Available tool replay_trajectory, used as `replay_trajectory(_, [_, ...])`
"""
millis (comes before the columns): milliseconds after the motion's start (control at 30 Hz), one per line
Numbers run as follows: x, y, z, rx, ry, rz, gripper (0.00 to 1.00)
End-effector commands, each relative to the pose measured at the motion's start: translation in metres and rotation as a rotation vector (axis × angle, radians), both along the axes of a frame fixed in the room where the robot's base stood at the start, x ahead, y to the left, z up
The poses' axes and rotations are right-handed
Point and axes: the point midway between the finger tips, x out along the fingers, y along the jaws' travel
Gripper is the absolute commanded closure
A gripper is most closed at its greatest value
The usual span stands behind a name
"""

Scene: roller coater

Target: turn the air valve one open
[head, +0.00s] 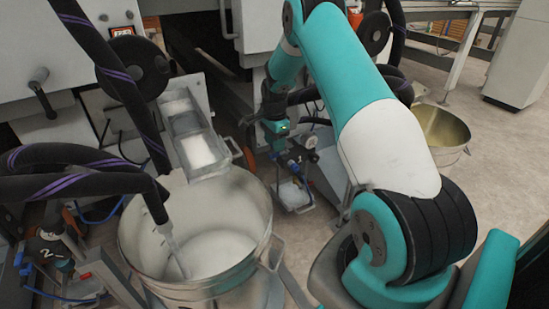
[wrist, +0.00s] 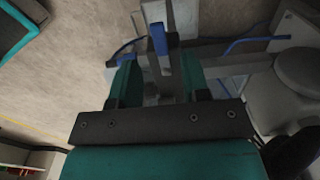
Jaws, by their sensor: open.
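The wrist view shows a blue lever-like handle (wrist: 161,50) on a grey fitting, in line with the gap between my gripper's teal fingers (wrist: 158,78). The fingers are apart, one on each side of that gap, and I cannot tell whether either touches the handle. In the head view my gripper (head: 277,138) points down at a small air unit with blue parts (head: 293,165) and a round gauge (head: 310,141), behind the bucket. The valve's number label is not visible, and my gripper partly hides the unit.
A large metal bucket (head: 142,235) with pale liquid stands in front, with black hoses (head: 75,160) over it. A unit labelled 2 (head: 48,252) sits at lower left. Another bucket (head: 445,150) stands right of my arm. Blue tubing (wrist: 255,40) runs near the handle. Open floor lies right.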

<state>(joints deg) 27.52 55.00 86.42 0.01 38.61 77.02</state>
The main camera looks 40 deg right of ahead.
Motion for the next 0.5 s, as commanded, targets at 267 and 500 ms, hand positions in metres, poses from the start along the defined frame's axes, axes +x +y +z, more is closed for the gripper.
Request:
replay_trajectory(267, [0.000, 0.000, -0.037, 0.000, 0.000, 0.000, 0.57])
replay_trajectory(500, [0.000, 0.000, -0.040, 0.000, -0.001, 0.000, 0.57])
